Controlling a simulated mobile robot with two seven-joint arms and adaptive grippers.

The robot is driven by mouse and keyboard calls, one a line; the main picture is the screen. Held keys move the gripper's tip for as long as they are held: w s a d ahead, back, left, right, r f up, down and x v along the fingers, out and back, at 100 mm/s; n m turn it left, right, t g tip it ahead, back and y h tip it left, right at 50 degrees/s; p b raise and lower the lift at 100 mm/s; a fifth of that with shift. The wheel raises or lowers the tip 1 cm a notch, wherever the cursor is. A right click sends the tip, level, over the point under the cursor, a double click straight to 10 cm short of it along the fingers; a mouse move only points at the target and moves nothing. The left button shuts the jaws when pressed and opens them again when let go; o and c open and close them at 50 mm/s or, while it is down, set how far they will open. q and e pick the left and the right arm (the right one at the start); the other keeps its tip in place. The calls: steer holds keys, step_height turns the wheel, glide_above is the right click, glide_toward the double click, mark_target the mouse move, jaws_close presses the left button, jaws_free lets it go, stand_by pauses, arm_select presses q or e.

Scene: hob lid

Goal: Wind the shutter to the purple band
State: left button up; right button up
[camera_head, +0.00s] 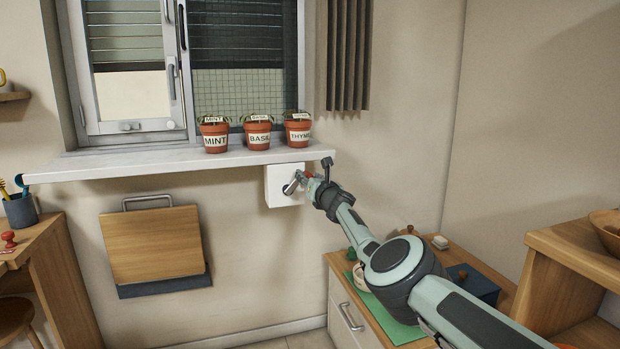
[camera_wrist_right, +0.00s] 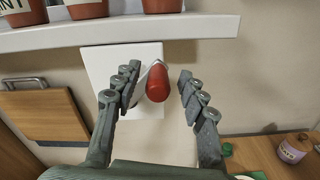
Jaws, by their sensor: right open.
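A white winder box (camera_head: 278,190) is fixed to the wall under the window sill. Its metal crank (camera_head: 291,187) carries a red knob, which shows clearly in the right wrist view (camera_wrist_right: 158,84). My right gripper (camera_head: 311,180) is open at the crank. In the right wrist view its two fingers stand on either side of the red knob, with gaps visible on both sides. The shutter (camera_head: 243,35) is a set of dark slats covering the upper part of the window. I cannot make out a purple band. My left gripper is out of view.
Potted mint (camera_head: 214,138), basil (camera_head: 258,135) and thyme (camera_head: 298,132) stand on the sill (camera_head: 170,162) above the crank. A wooden board (camera_head: 153,243) hangs on the wall to the left. A low cabinet (camera_head: 345,315) stands below my right arm.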

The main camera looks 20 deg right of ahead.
steer(key=shift+r, duration=0.15)
step_height(320, 180, up, 10)
steer(key=shift+f, duration=0.15)
stand_by(0.4)
